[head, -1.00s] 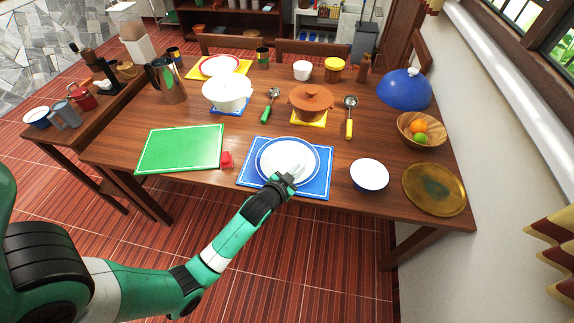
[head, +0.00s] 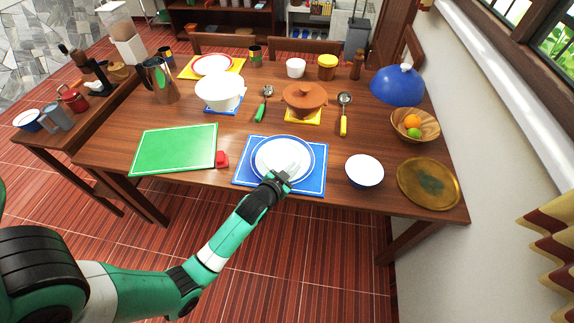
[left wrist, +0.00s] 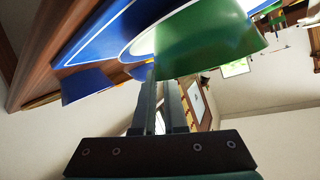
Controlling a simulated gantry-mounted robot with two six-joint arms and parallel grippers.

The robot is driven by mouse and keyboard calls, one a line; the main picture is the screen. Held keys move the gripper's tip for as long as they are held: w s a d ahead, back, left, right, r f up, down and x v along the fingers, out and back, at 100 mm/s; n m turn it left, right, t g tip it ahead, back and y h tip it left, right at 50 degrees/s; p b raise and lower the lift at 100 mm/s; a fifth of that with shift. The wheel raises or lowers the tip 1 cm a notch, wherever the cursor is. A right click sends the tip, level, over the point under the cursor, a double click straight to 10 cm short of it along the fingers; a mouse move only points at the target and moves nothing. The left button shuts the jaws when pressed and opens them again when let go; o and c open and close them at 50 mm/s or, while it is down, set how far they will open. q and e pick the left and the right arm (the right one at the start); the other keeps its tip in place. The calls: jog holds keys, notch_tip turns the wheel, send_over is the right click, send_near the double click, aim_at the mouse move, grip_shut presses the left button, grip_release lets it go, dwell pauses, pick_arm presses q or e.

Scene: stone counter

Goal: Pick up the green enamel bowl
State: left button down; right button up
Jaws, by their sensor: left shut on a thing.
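The green enamel bowl shows in the left wrist view as a curved green outer wall (left wrist: 208,38). In the head view its pale inside (head: 282,157) is hard to tell from the white plate with a blue rim (head: 259,146) beneath it. My left gripper (head: 287,172) is at the near right side of the bowl. In the left wrist view its fingers (left wrist: 158,84) are close together and shut on the bowl's edge. Whether the bowl touches the plate I cannot tell. My right gripper is in neither view.
The plate lies on a blue mat (head: 312,183). A green board (head: 172,148) and a red object (head: 222,159) are to the left. A white-and-blue bowl (head: 364,171) and a brass tray (head: 429,184) are to the right. A brown pot (head: 304,98) stands behind.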

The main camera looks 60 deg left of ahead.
pick_arm(q)
jog(key=shift+r+p, duration=0.45)
jog(key=r, duration=0.1)
jog(key=r+p, duration=0.2)
jog(key=shift+s+d, duration=0.1)
jog(key=shift+s, duration=0.15)
jog(key=s+d+r+p, duration=0.6)
jog(key=s+r, duration=0.3)
jog(key=s, duration=0.3)
jog(key=shift+s, duration=0.15)
